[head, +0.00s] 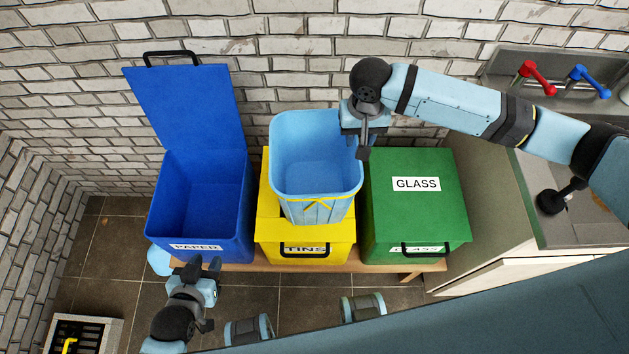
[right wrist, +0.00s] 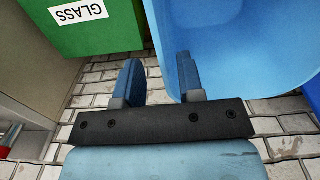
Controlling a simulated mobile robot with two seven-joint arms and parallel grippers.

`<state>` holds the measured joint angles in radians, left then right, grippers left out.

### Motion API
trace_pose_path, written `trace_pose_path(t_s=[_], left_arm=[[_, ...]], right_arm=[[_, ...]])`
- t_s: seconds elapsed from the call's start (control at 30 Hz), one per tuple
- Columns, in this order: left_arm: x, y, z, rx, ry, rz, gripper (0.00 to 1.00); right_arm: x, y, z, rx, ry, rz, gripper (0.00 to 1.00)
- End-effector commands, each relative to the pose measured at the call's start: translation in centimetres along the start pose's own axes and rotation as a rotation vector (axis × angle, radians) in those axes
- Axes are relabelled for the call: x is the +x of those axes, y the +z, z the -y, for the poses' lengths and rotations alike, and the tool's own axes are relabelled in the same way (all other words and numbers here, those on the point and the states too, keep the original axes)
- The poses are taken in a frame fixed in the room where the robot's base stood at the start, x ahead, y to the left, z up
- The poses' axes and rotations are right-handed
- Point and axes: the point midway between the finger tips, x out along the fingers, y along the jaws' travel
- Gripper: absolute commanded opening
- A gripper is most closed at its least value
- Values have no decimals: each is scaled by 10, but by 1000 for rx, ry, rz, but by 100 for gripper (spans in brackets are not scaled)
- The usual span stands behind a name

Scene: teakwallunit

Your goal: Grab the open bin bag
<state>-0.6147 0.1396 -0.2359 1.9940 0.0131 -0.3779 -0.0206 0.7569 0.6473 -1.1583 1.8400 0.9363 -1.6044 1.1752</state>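The open bin bag (head: 315,150) is light blue with a yellow drawstring tied at its front. It stands upright, mouth up, over the yellow TINS bin (head: 275,240). My right gripper (head: 362,143) is at the bag's right rim, pointing down. In the right wrist view the fingers (right wrist: 160,82) are apart, and the bag's side (right wrist: 235,45) shows between and behind them. The right-hand finger overlaps the bag; the other is outside it. I cannot tell if either touches it. My left gripper (head: 203,268) is open and empty, low in front of the blue PAPER bin (head: 200,215).
The PAPER bin's lid (head: 185,105) stands open. The green GLASS bin (head: 420,190) is closed, right of the bag. A sink (head: 545,85) and counter (head: 580,225) are at the right. A brick wall (head: 300,50) is behind. A floor drain (head: 80,335) lies front left.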

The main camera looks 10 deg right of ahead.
Motion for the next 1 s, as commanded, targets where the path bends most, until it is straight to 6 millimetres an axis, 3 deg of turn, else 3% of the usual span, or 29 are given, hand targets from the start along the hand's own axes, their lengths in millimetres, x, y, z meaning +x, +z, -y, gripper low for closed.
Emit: trace_pose_path(t_s=[0.17,0.43,0.73,0.9,1.0], left_arm=[[0,-1,0,0,0,-1,37],[0,-1,0,0,-1,-1,37],[0,-1,1,0,-1,-1,37],[0,0,1,0,-2,0,37],[0,0,1,0,-2,0,37]], right_arm=[[14,3,1,0,0,2,35],[51,8,4,-1,0,0,35],[56,8,4,-1,0,-1,35],[55,8,4,-1,-1,-1,0],[55,8,4,-1,0,-1,0]])
